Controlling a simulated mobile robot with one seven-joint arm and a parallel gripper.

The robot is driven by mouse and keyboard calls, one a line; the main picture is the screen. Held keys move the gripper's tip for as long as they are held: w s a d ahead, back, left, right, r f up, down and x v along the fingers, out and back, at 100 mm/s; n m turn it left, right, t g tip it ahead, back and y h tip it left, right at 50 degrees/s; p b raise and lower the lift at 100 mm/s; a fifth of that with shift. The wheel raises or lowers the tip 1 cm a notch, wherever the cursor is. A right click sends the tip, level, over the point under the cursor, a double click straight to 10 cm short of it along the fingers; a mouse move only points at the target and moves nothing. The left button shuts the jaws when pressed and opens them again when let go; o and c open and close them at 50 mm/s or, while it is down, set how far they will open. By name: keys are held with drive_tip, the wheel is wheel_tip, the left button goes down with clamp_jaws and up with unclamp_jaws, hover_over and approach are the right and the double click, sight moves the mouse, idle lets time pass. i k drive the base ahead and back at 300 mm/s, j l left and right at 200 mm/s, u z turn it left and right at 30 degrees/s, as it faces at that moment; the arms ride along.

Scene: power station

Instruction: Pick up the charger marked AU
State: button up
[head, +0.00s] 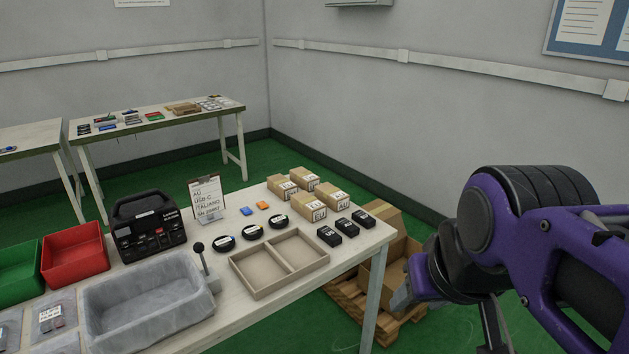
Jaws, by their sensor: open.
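Three black chargers stand in a slanted row at the right end of the near table: a near one (328,236), a middle one (346,228) and a far one (363,218). Each has small white lettering on its front, too small here to tell surely which reads AU. My gripper (447,320) is at the lower right, beyond the table's right edge and apart from the chargers. It is open, and I see nothing held in it. Its lower part is cut off by the picture's edge.
A two-part tray (279,263) lies left of the chargers. Several cardboard boxes (309,207) stand behind them. Black round coils (252,232), a clipboard sign (206,196) and a grey bin (150,312) are further left. A pallet with cartons (395,262) is on the floor at right.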

sight(351, 230)
drive_tip(key=i+l+u, duration=0.2)
drive_tip(key=u, duration=0.2)
drive_tip(key=i+l+u, duration=0.2)
drive_tip(key=l+u, duration=0.2)
drive_tip(key=i+l+u, duration=0.1)
drive_tip(key=l+u, duration=0.3)
drive_tip(key=z, duration=0.75)
drive_tip(key=i+l+u, duration=0.1)
drive_tip(key=l+u, duration=0.15)
drive_tip(key=l, duration=0.15)
drive_tip(key=i, duration=0.05)
